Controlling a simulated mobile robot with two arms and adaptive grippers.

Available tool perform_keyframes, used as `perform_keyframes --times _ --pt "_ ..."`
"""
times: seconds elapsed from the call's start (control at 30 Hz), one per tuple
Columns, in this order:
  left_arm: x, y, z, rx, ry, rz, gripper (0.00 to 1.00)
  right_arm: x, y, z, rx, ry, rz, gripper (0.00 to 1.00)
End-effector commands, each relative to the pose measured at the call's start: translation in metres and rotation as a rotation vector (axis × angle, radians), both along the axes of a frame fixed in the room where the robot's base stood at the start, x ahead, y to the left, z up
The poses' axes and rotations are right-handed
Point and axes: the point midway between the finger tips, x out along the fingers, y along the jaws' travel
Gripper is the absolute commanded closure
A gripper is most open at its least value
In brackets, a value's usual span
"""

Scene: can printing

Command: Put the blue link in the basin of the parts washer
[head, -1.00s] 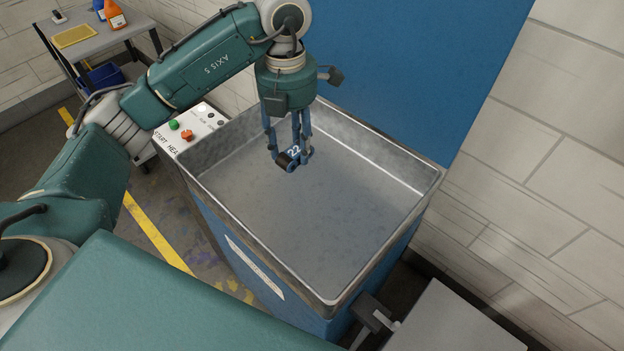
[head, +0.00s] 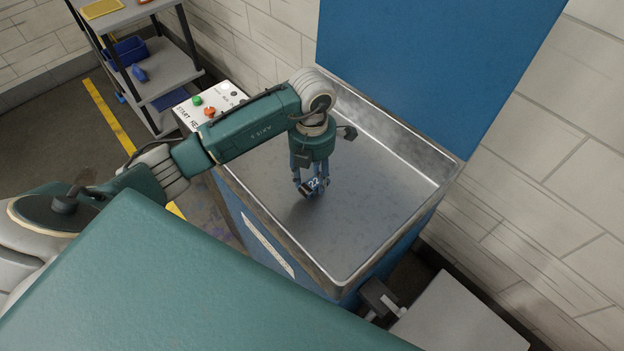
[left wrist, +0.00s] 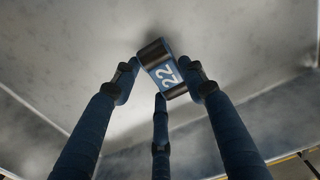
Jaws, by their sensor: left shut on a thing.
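The blue link (left wrist: 162,72), marked 22 with dark ends, is between the fingers of my left gripper (left wrist: 160,85) in the left wrist view. In the head view my left gripper (head: 311,184) points down inside the basin of the parts washer (head: 365,205), shut on the blue link (head: 314,184). The link is low over the grey basin floor; I cannot tell whether it touches it. My right gripper is not in view.
The basin's metal rim (head: 268,237) surrounds the gripper. A control panel (head: 212,104) with green and orange buttons is at its left. A blue upright panel (head: 420,70) rises behind. A shelf cart (head: 165,75) stands at the back left.

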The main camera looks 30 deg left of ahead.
Motion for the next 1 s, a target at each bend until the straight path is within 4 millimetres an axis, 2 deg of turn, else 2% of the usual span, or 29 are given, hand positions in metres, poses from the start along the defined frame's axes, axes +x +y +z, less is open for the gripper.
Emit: perform_keyframes --times 0.17,0.53,0.57,0.63,1.0 --pt "0.0 0.0 -0.021 -0.001 0.001 0.001 0.85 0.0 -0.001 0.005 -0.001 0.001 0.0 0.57" --pt "0.0 0.0 -0.026 0.0 -0.001 0.0 0.85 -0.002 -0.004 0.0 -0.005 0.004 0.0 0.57" --pt "0.0 0.0 -0.025 0.0 -0.001 0.0 0.54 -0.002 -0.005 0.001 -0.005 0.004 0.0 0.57" --pt "0.0 0.0 -0.025 0.0 -0.001 0.0 0.4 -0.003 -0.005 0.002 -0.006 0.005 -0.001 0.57" --pt "0.0 0.0 -0.02 -0.001 -0.001 0.0 0.39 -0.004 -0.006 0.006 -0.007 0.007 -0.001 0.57"
